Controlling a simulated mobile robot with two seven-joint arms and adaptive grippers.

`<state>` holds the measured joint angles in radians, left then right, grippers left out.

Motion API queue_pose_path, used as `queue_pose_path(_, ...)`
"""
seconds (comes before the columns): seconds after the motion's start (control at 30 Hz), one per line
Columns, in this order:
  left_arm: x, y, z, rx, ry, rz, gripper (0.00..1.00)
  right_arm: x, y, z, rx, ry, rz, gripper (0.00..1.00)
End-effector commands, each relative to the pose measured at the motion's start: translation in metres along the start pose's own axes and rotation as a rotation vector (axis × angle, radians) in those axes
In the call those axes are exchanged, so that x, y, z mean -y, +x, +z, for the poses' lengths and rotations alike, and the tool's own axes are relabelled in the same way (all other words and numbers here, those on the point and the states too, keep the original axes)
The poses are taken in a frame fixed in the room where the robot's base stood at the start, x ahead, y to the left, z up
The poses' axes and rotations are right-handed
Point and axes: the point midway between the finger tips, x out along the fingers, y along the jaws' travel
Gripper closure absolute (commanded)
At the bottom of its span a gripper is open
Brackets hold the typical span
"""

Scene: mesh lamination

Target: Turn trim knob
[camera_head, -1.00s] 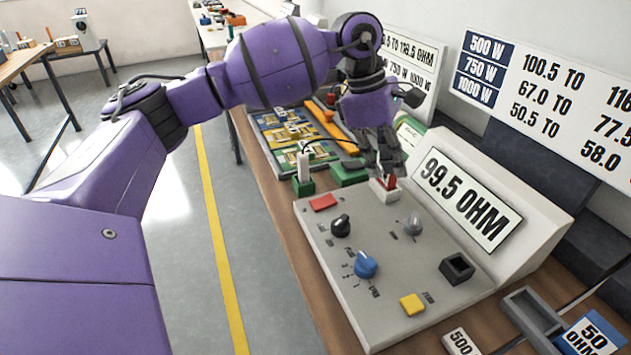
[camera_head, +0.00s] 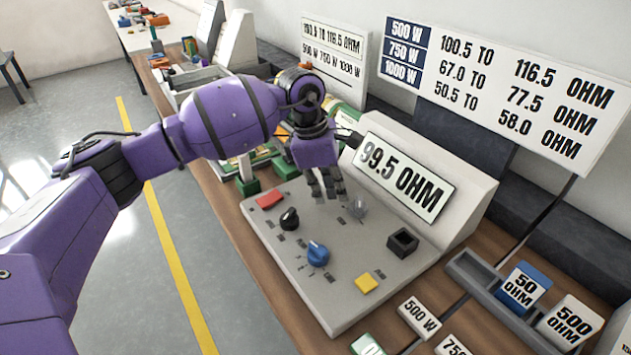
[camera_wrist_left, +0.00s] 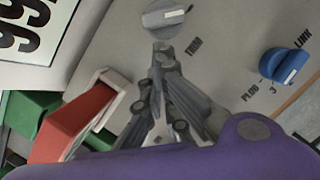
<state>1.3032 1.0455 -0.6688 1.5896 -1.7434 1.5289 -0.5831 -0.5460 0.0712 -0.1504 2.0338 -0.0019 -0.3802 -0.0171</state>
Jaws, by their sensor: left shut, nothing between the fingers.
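The trim knob is a grey round knob (camera_head: 358,208) on the sloped grey control panel (camera_head: 330,290), below the display reading 99.5 OHM (camera_head: 403,178). In the left wrist view the knob (camera_wrist_left: 166,18) shows a white pointer mark. My left gripper (camera_head: 331,197) points down over the panel just left of the knob. Its fingers are shut and empty. In the left wrist view the fingertips (camera_wrist_left: 163,48) are right at the knob's lower edge; whether they touch it I cannot tell. My right gripper is not in view.
A black knob (camera_head: 289,218), a blue knob (camera_head: 318,254), a red button (camera_head: 269,200), a yellow button (camera_head: 366,284) and a black square socket (camera_head: 402,242) share the panel. A red switch in a white housing (camera_wrist_left: 82,118) is beside the fingers. Labelled blocks lie at right.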

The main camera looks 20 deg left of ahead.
Motion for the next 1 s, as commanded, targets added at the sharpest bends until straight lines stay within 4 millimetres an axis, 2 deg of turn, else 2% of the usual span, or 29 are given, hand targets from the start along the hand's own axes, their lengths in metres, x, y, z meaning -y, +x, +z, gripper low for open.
queue_pose_path(0.1, 0.0, 0.002, 0.007, -0.002, 0.0, 0.0, 1.0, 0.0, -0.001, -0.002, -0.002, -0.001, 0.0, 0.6)
queue_pose_path(0.47, 0.0, 0.003, 0.009, -0.002, -0.001, -0.001, 1.0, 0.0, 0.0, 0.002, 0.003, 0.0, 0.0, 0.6)
queue_pose_path(0.67, -0.005, 0.007, 0.018, -0.002, -0.001, -0.002, 1.0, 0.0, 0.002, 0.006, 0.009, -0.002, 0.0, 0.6)
queue_pose_path(1.0, -0.004, 0.006, 0.018, -0.002, 0.0, -0.002, 1.0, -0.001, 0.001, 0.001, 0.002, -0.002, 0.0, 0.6)
